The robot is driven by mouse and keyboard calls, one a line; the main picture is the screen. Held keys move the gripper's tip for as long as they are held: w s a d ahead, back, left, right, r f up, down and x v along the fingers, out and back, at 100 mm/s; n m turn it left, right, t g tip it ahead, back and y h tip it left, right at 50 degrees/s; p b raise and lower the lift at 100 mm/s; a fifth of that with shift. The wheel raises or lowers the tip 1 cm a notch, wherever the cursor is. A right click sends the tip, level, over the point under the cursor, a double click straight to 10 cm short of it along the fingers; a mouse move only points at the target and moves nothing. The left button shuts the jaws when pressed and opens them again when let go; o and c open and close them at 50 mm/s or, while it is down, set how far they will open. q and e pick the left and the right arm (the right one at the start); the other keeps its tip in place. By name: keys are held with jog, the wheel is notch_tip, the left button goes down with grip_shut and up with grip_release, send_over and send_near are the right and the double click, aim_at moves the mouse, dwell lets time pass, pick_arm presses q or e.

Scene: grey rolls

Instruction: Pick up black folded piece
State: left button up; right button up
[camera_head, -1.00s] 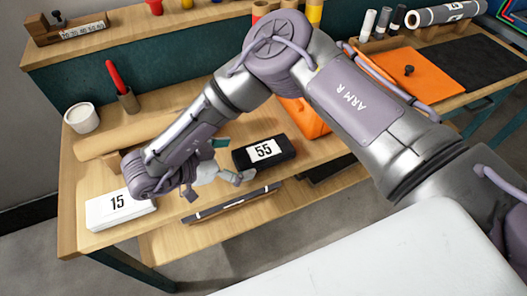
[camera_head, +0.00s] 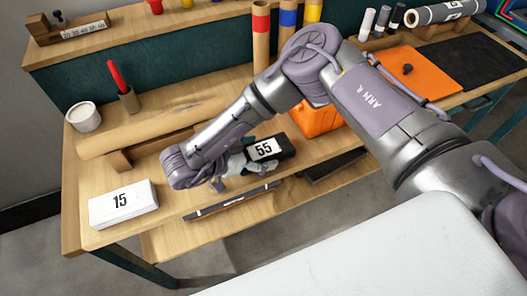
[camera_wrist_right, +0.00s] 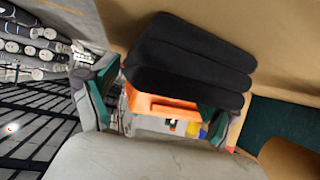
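The black folded piece (camera_head: 286,146) bears a white label reading 55 and lies on the light wooden bench in the head view. My right gripper (camera_head: 243,163) is at its left end, low over the bench. In the right wrist view the folded piece (camera_wrist_right: 190,65) shows stacked dark layers just ahead of the open fingers (camera_wrist_right: 165,90). The right-hand finger overlaps its lower corner; I cannot tell whether they touch. My left gripper is not in view.
A white block labelled 15 (camera_head: 123,203) lies at the front left. An orange box (camera_head: 318,117) stands behind the black piece. A brown roll (camera_head: 150,128), a white cup (camera_head: 84,117) and a holder with a red tool (camera_head: 128,98) are farther back. A dark strip lies along the front edge.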

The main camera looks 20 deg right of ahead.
jog(key=c, duration=0.7)
